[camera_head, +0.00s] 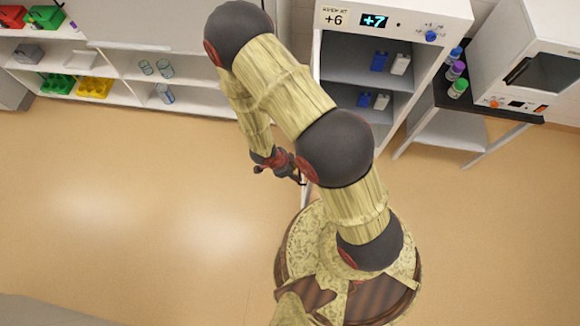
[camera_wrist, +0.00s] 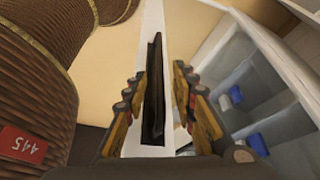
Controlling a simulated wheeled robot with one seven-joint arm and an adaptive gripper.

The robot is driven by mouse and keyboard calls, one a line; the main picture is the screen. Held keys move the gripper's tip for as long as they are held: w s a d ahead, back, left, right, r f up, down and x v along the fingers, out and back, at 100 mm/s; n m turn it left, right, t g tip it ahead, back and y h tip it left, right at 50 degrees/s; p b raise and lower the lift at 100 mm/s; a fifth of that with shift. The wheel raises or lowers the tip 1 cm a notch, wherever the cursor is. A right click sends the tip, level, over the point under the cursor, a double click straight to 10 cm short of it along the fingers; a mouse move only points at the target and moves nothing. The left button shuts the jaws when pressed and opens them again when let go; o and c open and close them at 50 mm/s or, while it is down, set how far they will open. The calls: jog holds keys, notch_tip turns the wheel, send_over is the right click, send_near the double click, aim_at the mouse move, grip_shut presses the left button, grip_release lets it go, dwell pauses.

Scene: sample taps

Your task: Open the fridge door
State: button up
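The fridge (camera_head: 400,22) stands at the upper middle of the head view, with a display reading +6 and +7. Its shelved interior is exposed and holds blue and white bottles, so the door stands open. In the wrist view the white door (camera_wrist: 152,18) runs edge-on up the picture, with a long dark handle (camera_wrist: 154,90) on it. My gripper (camera_wrist: 159,100) has one finger on each side of the handle, with gaps showing; its fingers are apart. In the head view my gripper (camera_head: 284,168) is low before the fridge's left side; my arm hides most of the door there.
White shelves (camera_head: 115,65) with coloured bins and glasses line the wall at left. A dark-topped side table (camera_head: 500,112) right of the fridge carries several capped bottles and a white appliance (camera_head: 535,65). The floor (camera_head: 130,200) at left is clear.

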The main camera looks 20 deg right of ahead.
jog(key=v, duration=0.7)
jog(key=shift+r, duration=0.2)
jog(key=shift+a, duration=0.2)
